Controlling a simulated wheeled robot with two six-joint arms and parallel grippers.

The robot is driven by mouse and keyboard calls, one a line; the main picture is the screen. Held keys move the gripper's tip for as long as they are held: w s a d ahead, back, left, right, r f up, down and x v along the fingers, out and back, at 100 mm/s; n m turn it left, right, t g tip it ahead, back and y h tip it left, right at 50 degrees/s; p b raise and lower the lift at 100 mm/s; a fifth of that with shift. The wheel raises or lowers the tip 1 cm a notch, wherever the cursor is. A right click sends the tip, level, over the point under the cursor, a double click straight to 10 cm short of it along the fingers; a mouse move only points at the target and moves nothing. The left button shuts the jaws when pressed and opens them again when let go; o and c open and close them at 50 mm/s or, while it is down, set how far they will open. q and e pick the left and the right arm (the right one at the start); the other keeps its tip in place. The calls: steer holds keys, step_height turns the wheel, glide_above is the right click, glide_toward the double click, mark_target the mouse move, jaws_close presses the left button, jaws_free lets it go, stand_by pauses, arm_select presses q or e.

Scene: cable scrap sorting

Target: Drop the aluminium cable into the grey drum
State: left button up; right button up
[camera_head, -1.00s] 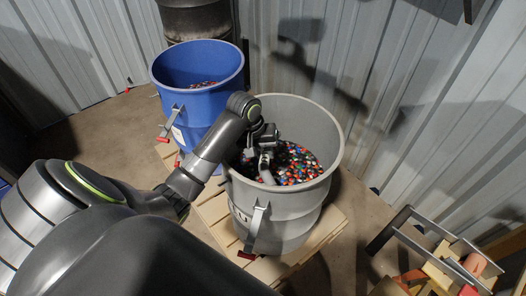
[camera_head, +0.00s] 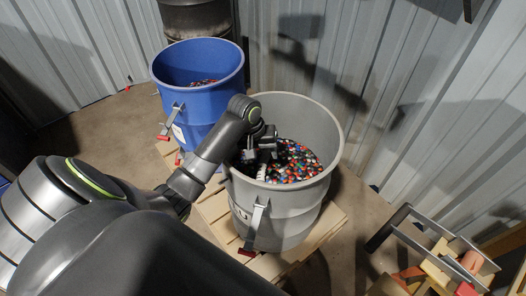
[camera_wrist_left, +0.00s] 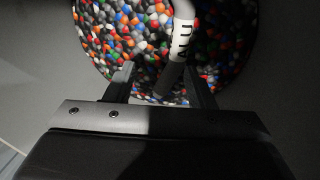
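The grey drum (camera_head: 275,210) stands on a pallet, partly filled with bits of many colours. My left gripper (camera_head: 262,155) is inside its mouth, above the contents. In the left wrist view its two fingers (camera_wrist_left: 160,72) stand wide apart. My right gripper is not in view.
A blue drum (camera_head: 198,65) stands behind to the left, with some coloured bits inside. A dark drum (camera_head: 195,18) is at the back. A wooden pallet (camera_head: 300,260) lies under the grey drum. A metal-framed rack (camera_head: 430,245) with coloured pieces stands at front right.

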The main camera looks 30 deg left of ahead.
arm_select(q)
steer(key=shift+r, duration=0.1)
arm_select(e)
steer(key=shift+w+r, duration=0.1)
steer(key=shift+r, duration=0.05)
arm_select(q)
steer(key=p+v, duration=0.3)
steer(key=v, duration=1)
steer(key=shift+p, duration=0.3)
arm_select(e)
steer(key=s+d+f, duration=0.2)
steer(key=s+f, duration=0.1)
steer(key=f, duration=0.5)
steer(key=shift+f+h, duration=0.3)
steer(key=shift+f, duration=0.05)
arm_select(q)
steer(key=shift+w, duration=0.1)
